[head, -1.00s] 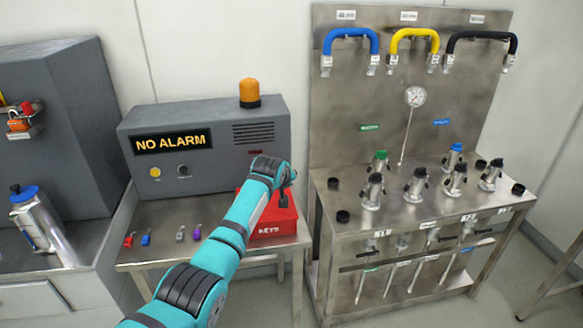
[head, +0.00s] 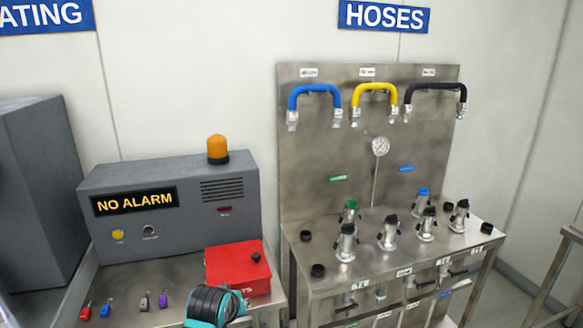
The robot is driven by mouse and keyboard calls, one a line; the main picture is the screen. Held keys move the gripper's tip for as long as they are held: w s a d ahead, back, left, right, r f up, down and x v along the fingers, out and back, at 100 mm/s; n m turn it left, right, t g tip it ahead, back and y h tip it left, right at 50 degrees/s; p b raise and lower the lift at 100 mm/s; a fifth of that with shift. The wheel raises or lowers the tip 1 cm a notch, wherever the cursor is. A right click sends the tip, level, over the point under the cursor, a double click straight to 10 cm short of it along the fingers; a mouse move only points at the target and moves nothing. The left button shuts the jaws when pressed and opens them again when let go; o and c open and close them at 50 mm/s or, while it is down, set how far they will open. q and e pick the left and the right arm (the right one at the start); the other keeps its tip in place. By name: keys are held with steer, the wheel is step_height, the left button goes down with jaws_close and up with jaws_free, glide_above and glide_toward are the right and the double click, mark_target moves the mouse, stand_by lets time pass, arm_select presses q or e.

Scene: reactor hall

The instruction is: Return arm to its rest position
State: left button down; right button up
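Only a short teal and black part of my arm shows at the bottom edge of the head view, in front of the small steel table (head: 150,318). Neither gripper can be seen, so whether they hold anything is hidden. The red key box (head: 237,268) sits closed on that table, just behind my arm. The grey alarm panel (head: 170,210) behind it reads NO ALARM and has an orange beacon (head: 217,150) on top.
Several small coloured padlocks or keys (head: 105,308) lie on the table. At right, a steel hose station (head: 300,220) holds blue, yellow and black hoses and several capped valve fittings. A grey cabinet (head: 35,190) stands at left. A metal frame edge (head: 570,235) shows at far right.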

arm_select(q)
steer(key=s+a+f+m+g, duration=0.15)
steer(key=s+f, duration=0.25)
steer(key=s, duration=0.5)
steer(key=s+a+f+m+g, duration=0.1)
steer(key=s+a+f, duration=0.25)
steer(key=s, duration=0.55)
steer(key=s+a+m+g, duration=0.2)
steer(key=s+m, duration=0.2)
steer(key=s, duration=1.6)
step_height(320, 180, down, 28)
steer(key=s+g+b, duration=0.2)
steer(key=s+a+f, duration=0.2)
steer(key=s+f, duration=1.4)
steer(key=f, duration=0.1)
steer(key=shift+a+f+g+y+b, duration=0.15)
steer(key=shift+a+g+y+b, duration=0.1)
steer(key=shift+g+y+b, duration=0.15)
